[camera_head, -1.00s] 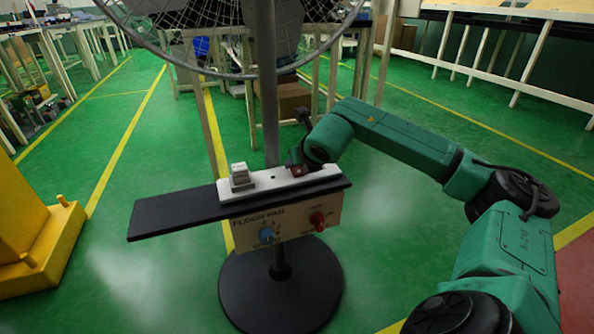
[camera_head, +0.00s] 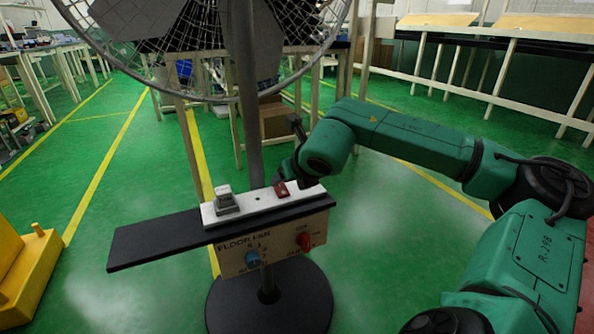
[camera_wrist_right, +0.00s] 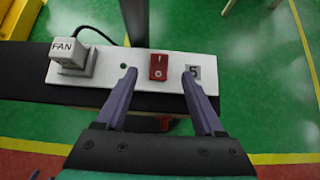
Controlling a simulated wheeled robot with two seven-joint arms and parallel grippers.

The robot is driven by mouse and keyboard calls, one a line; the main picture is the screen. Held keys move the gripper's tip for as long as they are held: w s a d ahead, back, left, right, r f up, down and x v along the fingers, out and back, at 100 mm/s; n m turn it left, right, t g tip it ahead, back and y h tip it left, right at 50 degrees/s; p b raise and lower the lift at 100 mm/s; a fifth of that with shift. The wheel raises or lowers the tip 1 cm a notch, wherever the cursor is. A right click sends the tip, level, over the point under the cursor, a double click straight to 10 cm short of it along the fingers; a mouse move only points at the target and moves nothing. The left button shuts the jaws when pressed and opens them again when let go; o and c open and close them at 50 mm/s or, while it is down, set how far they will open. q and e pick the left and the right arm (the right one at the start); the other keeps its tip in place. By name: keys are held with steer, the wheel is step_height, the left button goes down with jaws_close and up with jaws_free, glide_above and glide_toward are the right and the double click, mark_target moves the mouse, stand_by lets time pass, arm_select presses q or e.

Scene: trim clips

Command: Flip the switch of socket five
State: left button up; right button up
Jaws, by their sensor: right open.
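The white socket strip (camera_head: 258,204) lies on a black shelf on the fan stand. Its red rocker switch (camera_head: 281,189) also shows in the right wrist view (camera_wrist_right: 159,67), marked I and O, left of a label reading 5 (camera_wrist_right: 194,72). A small green dot (camera_wrist_right: 123,66) is left of the switch. A grey plug marked FAN (camera_wrist_right: 72,57) sits in the strip's left end. My right gripper (camera_wrist_right: 160,70) is open, its two fingers reaching over the strip on either side of the switch. In the head view its fingers are mostly hidden behind my wrist. My left gripper is not in view.
A panel (camera_head: 274,245) marked FLOOR FAN, with a blue knob (camera_head: 253,258) and a red knob (camera_head: 304,242), hangs below the shelf. The fan cage (camera_head: 210,50) and its pole (camera_head: 250,120) rise behind the strip. A yellow object (camera_head: 30,275) stands at left.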

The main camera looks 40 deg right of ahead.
steer(key=v, duration=0.7)
steer(key=shift+s, duration=0.25)
steer(key=shift+a+r, duration=0.15)
